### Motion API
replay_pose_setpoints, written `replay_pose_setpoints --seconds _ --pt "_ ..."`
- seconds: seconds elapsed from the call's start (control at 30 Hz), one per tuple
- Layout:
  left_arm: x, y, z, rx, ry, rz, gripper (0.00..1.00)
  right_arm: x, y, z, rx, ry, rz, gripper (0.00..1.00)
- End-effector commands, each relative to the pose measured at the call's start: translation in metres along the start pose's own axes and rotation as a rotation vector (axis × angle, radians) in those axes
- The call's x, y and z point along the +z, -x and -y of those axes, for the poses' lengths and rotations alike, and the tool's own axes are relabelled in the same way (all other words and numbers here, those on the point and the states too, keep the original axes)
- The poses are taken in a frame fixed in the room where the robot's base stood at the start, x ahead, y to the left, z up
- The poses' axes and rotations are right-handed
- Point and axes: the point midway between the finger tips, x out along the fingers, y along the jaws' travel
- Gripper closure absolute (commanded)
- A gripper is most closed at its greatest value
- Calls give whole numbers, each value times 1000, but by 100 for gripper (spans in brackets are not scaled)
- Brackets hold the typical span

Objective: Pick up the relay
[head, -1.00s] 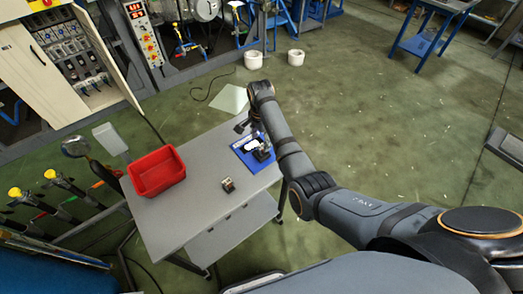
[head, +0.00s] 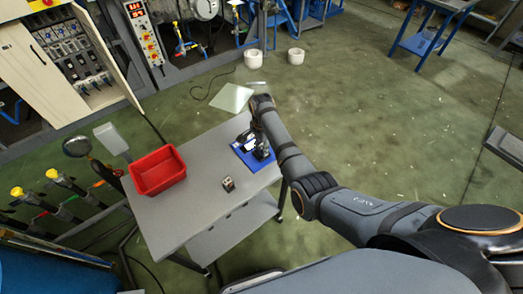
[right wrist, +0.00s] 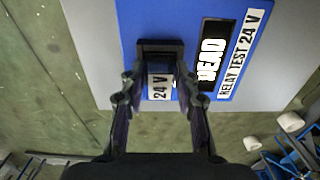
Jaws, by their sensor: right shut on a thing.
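A dark relay (right wrist: 160,50) with a white "24 V" label is at the blue test board (right wrist: 190,20) in the right wrist view. My right gripper (right wrist: 158,88) is shut on this relay, one finger on each side. I cannot tell whether the relay is still seated in the board. In the head view my right gripper (head: 258,140) is over the blue board (head: 246,157) and hides most of the relay. A second small dark relay-like block (head: 228,184) stands loose on the table, apart from the gripper. My left gripper is not in view.
The grey table (head: 185,213) carries a red bin (head: 158,171) at its left. A black "DEAD" display (right wrist: 210,60) sits on the board beside the relay. An open electrical cabinet (head: 75,55) stands at the back left. The table's front is clear.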

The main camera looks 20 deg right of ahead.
Motion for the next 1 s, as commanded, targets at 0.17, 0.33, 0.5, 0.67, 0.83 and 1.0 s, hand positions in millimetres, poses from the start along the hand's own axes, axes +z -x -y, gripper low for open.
replay_pose_setpoints --seconds 0.17,0.33,0.5,0.67,0.83,1.0 --pt "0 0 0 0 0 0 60 0 0 0 0 0 0 100" --pt "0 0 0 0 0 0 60 0 10 1 -2 0 0 100" --pt "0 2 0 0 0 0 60 2 38 -5 -2 0 0 100" --pt "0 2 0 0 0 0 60 10 72 -34 -3 0 1 100" --pt "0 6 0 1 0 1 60 21 104 -76 1 0 3 100" --pt "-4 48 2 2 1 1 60 30 128 -113 4 -1 2 100"
